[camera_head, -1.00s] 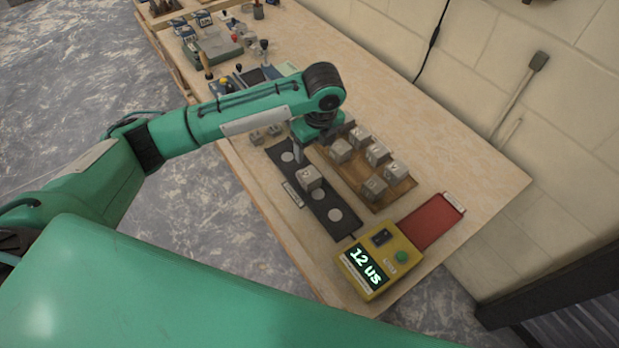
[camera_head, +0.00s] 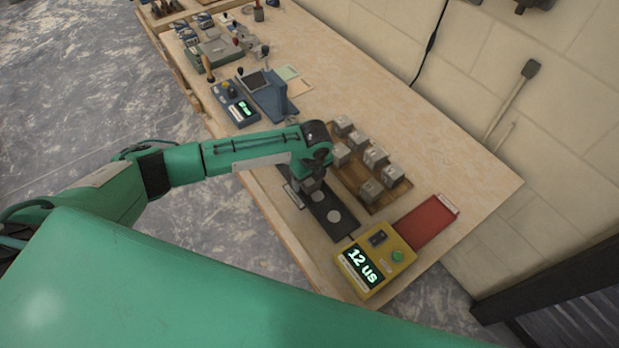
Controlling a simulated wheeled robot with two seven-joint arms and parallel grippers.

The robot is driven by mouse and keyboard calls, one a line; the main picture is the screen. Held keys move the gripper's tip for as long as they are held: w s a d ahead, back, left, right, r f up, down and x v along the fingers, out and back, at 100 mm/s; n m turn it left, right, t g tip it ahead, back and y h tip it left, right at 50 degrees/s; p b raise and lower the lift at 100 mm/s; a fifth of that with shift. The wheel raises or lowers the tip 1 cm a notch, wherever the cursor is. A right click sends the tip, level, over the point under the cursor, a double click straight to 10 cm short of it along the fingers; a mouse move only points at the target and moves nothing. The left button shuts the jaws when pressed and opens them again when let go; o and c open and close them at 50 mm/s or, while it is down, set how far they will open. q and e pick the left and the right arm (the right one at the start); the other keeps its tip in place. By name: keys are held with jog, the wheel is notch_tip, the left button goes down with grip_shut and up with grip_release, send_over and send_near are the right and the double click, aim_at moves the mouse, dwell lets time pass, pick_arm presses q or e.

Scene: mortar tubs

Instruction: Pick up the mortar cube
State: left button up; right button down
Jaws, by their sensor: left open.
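My left gripper (camera_head: 311,184) is open and points down over the dark strip (camera_head: 345,231) with pale round spots. A grey mortar cube that stood on this strip is mostly hidden behind the gripper; I cannot tell whether the fingers touch it. Several more grey mortar cubes, such as the nearest one (camera_head: 370,191) and the far one (camera_head: 343,125), stand on a wooden board (camera_head: 384,201) just right of the gripper. My right gripper is not in view.
A yellow device (camera_head: 376,260) reading "12 us" stands at the bench's near end, beside a red mat (camera_head: 427,221). A blue device (camera_head: 236,105) and a blue-grey stand (camera_head: 268,96) are farther back. The bench's right side is clear along the wall.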

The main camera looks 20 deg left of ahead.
pick_arm(q)
jog(key=shift+f, duration=0.3)
jog(key=c, duration=1.3)
jog(key=shift+r, duration=0.1)
jog(key=shift+c, duration=0.2)
